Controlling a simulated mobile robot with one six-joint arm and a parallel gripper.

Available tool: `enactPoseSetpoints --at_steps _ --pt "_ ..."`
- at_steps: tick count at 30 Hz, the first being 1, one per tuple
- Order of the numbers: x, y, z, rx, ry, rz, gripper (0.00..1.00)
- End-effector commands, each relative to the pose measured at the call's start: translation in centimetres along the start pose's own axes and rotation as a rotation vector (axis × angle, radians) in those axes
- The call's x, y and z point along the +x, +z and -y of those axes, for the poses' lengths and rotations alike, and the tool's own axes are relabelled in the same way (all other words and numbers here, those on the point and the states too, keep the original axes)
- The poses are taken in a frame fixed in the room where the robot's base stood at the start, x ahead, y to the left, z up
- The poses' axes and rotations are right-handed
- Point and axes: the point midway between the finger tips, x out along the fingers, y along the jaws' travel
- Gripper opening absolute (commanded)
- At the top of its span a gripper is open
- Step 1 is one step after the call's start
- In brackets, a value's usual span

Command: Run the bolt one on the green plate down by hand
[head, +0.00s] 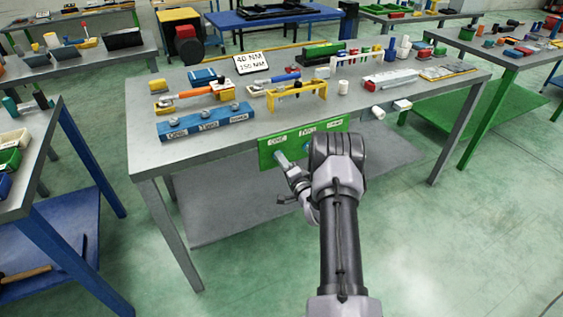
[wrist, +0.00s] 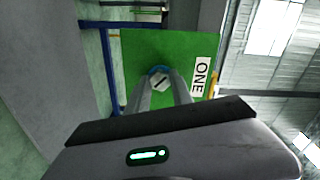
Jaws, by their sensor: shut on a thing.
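The green plate (head: 268,158) hangs upright at the front edge of the grey table, with white labels along its top. In the wrist view the green plate (wrist: 135,50) fills the middle, with the label ONE (wrist: 200,76) beside the bolt. Bolt one (wrist: 160,84) shows as a grey head with a blue ring around it against the plate. My gripper (wrist: 162,90) has its two fingers on either side of this head and is shut on it. In the head view my gripper (head: 283,161) reaches the plate's left end below its label. How deep the bolt sits cannot be told.
A blue block (head: 206,122) with several bolts stands on the grey table (head: 150,110). Behind it lie an orange-handled tool (head: 195,93), a yellow frame (head: 297,92) and a sign reading 40 NM and 150 NM (head: 250,63).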

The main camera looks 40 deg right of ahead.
Motion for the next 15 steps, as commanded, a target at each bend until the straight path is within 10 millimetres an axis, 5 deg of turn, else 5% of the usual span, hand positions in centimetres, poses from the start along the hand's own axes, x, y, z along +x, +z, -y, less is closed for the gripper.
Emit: enactPoseSetpoints --at_steps 15 --pt "-0.18 -0.08 -0.31 0.247 0.007 -0.005 0.00"
